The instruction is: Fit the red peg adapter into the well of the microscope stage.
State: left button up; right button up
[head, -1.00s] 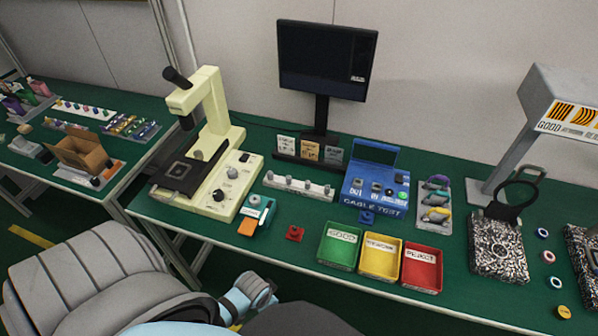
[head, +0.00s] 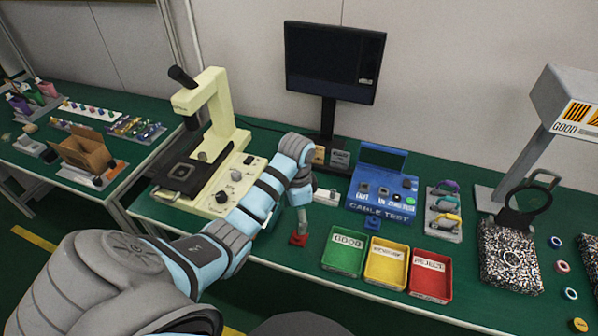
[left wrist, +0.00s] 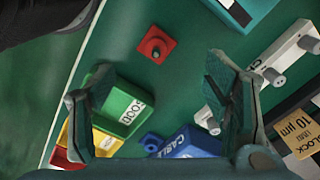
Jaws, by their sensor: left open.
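The red peg adapter (head: 298,240) lies on the green bench in front of the microscope, left of the green bin. It has a square base with a round peg on top; it also shows in the left wrist view (left wrist: 152,48). My left gripper (head: 302,222) points down just above the adapter. In the left wrist view its fingers (left wrist: 160,75) are spread wide with nothing between them, and the adapter lies beyond the fingertips. The cream microscope (head: 222,130) stands to the left. Its dark stage (head: 166,188) has a square well (head: 181,171). My right gripper is not in view.
Green (head: 330,262), yellow (head: 372,275) and red (head: 418,287) bins stand right of the adapter. Behind are the blue cable tester (head: 383,208) and a white pegged rack (head: 326,195). My left arm partly hides the bench between microscope and rack.

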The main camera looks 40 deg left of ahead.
aim_at(298, 235)
pick_arm(q)
jog(key=f, duration=0.3)
jog(key=f+b, duration=0.1)
jog(key=f, duration=0.2)
jog(key=f+b, duration=0.1)
jog(key=f, duration=0.2)
jog(key=shift+d+f, duration=0.15)
jog(key=shift+d, duration=0.1)
jog(key=shift+c, duration=0.3)
jog(key=c, duration=1.2)
